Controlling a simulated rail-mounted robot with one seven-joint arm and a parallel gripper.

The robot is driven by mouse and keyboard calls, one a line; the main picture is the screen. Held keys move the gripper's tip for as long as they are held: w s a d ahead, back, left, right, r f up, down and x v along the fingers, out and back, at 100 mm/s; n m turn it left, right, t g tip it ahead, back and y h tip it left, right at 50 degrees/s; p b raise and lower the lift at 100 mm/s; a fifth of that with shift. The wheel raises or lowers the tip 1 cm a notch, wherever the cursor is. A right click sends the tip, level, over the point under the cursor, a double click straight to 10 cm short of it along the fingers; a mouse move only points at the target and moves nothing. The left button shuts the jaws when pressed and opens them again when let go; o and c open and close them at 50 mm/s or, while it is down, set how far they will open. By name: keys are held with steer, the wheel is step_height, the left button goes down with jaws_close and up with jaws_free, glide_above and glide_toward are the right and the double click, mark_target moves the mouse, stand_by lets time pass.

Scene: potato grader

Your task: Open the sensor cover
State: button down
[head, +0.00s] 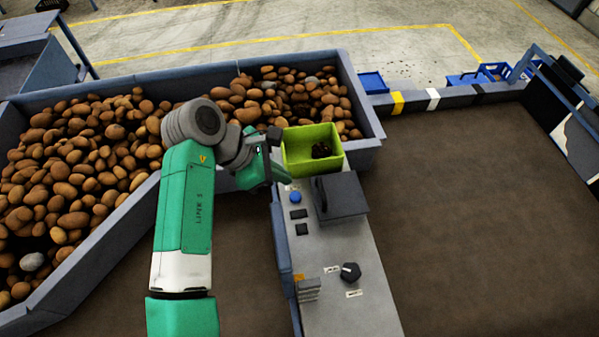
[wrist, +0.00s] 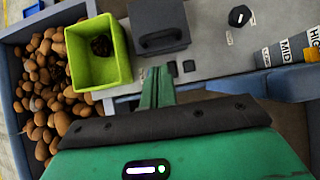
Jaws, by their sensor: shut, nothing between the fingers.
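The likely sensor cover is a dark grey box-shaped lid (head: 345,195) with a raised handle on the grey control panel (head: 338,260). It looks closed. In the wrist view the cover (wrist: 157,17) is near the top middle, and its handle (wrist: 160,42) faces my gripper. My green gripper (head: 284,178) is shut and empty, left of the cover and above the panel's edge in the head view. In the wrist view its fingertips (wrist: 158,72) point toward the handle and appear apart from it. Nothing lies between the fingers.
A lime-green bin (head: 297,164) holding a dark clump stands beside the cover. A blue button (head: 295,197), black switches and a black knob (head: 350,272) are on the panel. A trough of potatoes (head: 367,136) lies behind and left. The brown belt (head: 480,210) at right is clear.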

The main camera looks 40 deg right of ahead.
steer(key=x, duration=1)
steer(key=shift+s, duration=0.1)
steer(key=shift+r+p, duration=0.15)
steer(key=shift+p, duration=0.15)
